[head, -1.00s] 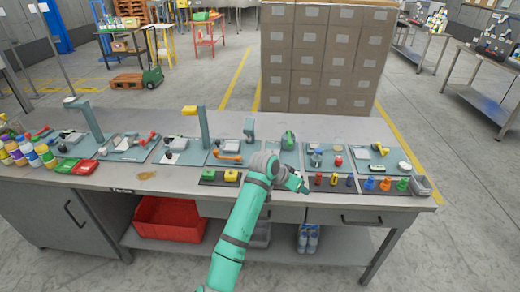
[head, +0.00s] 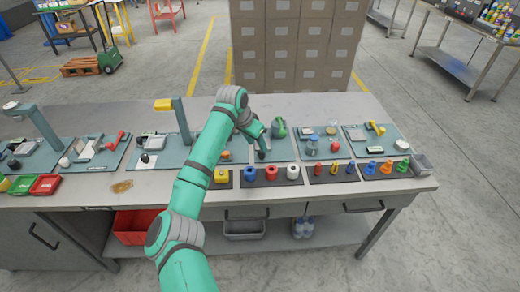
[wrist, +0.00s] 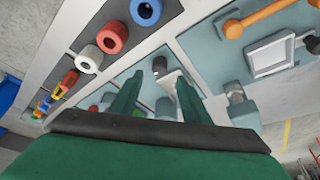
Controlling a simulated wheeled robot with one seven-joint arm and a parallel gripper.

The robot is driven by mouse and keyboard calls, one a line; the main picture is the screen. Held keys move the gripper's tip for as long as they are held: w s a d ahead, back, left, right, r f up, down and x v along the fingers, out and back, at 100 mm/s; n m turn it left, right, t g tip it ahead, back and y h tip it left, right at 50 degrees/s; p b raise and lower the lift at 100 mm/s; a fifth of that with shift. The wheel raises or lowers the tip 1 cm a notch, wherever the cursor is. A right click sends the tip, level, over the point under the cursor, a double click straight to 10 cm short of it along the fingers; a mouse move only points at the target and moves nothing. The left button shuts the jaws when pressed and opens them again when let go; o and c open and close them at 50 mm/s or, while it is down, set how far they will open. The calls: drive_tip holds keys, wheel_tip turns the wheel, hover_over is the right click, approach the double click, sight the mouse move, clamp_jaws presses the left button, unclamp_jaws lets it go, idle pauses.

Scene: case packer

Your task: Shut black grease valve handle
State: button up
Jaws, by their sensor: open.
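I cannot pick out the grease valve handle with certainty. In the wrist view, a small black lever-like part (wrist: 309,40) shows at the right edge, beside a pale square frame on a teal panel. In the head view, a black knob (head: 145,158) stands on a teal panel left of my arm. My gripper (head: 262,156) is over the bench, near the panel right of the one my arm crosses. In the wrist view its two green fingers (wrist: 158,88) are apart with nothing held between them. My arm hides much of the middle panel.
An orange handle (wrist: 262,17) is on the same panel as the black part. Blue, red and white rings (head: 271,173) lie on a dark strip at the front. A yellow-topped post (head: 181,118) rises left of my arm. A green-topped fitting (head: 278,127) stands behind the gripper.

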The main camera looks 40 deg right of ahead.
sight(260, 153)
drive_tip(key=shift+x, duration=2.9)
drive_tip(key=shift+d, duration=0.1)
drive_tip(key=c, duration=1)
drive_tip(key=shift+c, duration=0.2)
